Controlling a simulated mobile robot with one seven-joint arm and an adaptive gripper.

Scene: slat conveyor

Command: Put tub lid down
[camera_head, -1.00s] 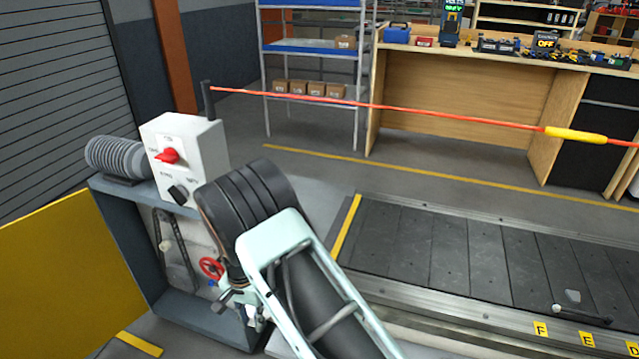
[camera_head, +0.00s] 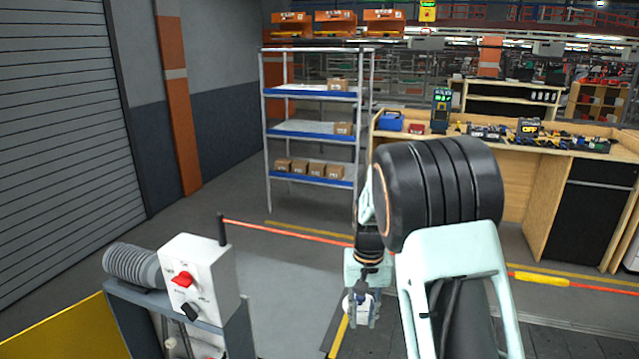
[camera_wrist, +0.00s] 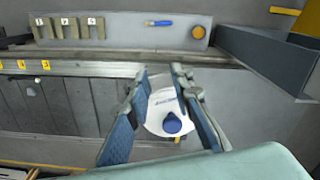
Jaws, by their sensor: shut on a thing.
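The tub lid is white with a blue round knob and blue print. In the wrist view the lid (camera_wrist: 160,98) sits between the two fingers of my gripper (camera_wrist: 162,78), which is shut on it. In the head view my gripper (camera_head: 361,312) hangs low in the middle, fingers down, with a white part of the lid (camera_head: 349,305) showing between them. The gripper is over the near left end of the conveyor (camera_head: 545,341), close to its yellow edge stripe. No tub can be made out.
A white control box (camera_head: 198,275) with a red knob stands at left. A red-orange barrier cord (camera_head: 290,233) crosses behind my gripper. The wrist view shows a ledge (camera_wrist: 120,30) with several tags, a blue-handled tool (camera_wrist: 158,23) and an orange disc (camera_wrist: 198,32).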

